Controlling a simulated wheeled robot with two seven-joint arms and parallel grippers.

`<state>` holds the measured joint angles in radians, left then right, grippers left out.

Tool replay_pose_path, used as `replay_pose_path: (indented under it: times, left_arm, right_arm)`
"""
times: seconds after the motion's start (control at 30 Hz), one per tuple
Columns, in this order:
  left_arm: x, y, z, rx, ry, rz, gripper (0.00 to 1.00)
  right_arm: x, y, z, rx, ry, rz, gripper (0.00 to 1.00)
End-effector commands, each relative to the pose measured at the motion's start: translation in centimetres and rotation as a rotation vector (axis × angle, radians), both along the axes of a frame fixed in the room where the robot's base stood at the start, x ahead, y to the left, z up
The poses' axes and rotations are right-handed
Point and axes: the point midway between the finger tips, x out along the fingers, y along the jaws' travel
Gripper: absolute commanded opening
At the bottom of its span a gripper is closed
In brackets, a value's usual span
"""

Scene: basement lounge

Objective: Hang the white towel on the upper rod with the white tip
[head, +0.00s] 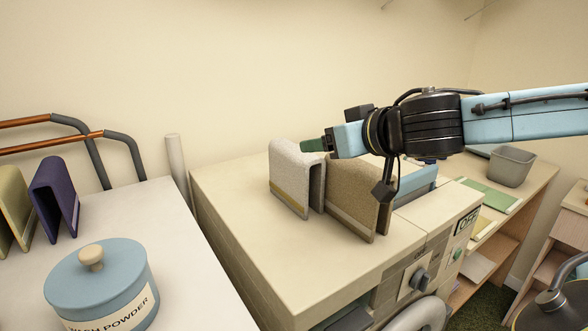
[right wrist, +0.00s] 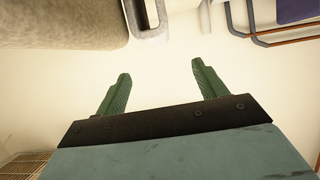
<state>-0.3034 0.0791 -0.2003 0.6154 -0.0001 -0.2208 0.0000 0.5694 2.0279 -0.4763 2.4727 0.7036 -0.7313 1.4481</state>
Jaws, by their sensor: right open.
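The white towel (head: 290,180), with a tan band near its hem, stands folded like an upside-down U on the cabinet top in the head view. Its pale folded edge (right wrist: 152,28) shows at the top of the right wrist view. My right gripper (head: 304,146) is at the height of the towel's top, its green fingers overlapping the towel's upper right edge in the head view. In the wrist view the fingers (right wrist: 160,76) are open with nothing between them. Two copper-coloured rods with grey bent ends, an upper (head: 22,123) and a lower (head: 55,142), are at left; no white tip is discernible. My left gripper is not in view.
A brown towel (head: 352,195) stands folded just right of the white one. Purple (head: 52,195) and olive (head: 14,215) folded pieces and a blue wash-powder jar (head: 100,280) are on the left white surface. A pale upright post (head: 176,165) stands between surfaces. A grey bin (head: 512,167) is at right.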

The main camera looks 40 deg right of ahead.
Motion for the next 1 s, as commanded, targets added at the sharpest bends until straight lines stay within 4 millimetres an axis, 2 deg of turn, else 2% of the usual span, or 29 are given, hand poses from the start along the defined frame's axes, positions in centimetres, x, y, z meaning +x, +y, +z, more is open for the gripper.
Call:
replay_pose_path:
  times: [0.03,0.2,0.4,0.73,1.0]
  left_arm:
    - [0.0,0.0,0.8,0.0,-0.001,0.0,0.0]
    - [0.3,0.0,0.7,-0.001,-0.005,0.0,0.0]
    - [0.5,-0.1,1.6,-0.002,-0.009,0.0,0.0]
    - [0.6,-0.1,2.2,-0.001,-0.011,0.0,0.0]
    - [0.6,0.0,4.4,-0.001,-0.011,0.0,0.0]
  right_arm:
    - [0.6,0.0,-0.1,0.007,0.003,0.002,0.71]
    - [2.8,-0.3,-1.4,0.006,0.004,0.0,0.71]
    - [4.6,-0.4,-1.9,0.003,0.002,0.002,0.71]
    - [5.8,-0.7,-2.5,0.004,0.002,0.001,0.71]
    - [7.4,-1.2,-3.2,0.008,0.0,0.0,0.71]
